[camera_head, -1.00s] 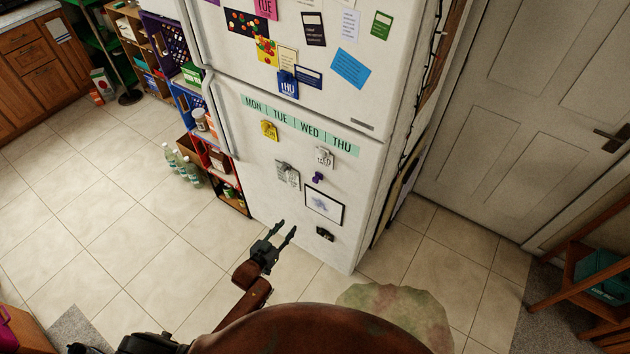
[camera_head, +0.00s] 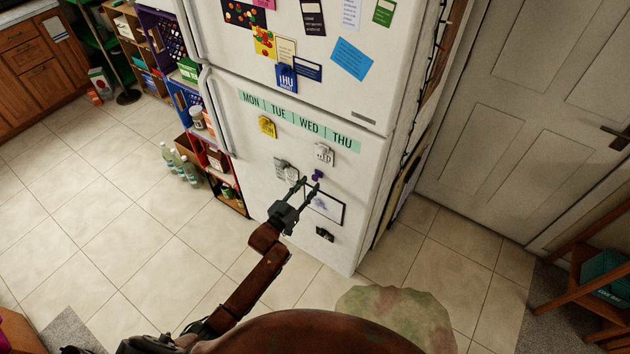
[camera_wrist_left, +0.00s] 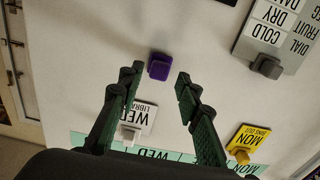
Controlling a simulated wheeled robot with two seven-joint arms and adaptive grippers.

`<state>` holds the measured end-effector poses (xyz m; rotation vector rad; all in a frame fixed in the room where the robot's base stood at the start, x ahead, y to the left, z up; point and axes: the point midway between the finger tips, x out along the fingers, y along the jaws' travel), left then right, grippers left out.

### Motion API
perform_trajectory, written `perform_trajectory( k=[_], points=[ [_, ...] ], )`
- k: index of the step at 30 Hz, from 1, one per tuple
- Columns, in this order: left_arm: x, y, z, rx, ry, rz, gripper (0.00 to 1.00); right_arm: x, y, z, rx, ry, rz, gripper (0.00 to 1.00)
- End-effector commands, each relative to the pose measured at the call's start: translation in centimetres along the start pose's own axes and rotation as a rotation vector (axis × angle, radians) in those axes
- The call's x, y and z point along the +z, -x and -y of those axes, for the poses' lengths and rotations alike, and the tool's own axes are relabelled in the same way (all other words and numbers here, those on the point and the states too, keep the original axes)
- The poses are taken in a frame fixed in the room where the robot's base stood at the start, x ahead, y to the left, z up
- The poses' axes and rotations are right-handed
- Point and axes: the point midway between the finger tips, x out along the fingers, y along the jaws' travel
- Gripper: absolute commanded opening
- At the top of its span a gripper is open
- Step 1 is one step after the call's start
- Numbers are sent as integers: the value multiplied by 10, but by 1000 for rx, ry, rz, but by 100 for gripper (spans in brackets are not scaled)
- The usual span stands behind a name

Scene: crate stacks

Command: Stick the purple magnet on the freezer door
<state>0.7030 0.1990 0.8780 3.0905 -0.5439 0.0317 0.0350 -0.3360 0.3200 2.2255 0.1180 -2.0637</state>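The upper door (camera_head: 395,62) carries several cards and magnets. I cannot tell from labels which door is the freezer. My left gripper (camera_head: 309,184) is open in front of the lower door, with its fingertips just below the magnet in the head view. In the left wrist view the purple magnet (camera_wrist_left: 159,66) lies between the open fingertips (camera_wrist_left: 160,73) and a little beyond them, with nothing gripped. My right gripper is not in view.
Around the magnet are a white WED magnet (camera_head: 324,155), a grey one (camera_head: 286,170), the framed picture (camera_head: 327,205) and a dark magnet (camera_head: 324,234). A day strip (camera_head: 300,122) runs above. Crates and bottles (camera_head: 182,166) stand left; a door (camera_head: 530,120) is right.

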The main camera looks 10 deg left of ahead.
Motion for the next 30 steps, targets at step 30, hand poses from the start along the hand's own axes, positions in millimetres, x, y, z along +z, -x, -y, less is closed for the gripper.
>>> perform_trajectory(
  k=[30],
  points=[
    [0,-26,0,0,0,1,19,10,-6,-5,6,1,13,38]
  ],
)
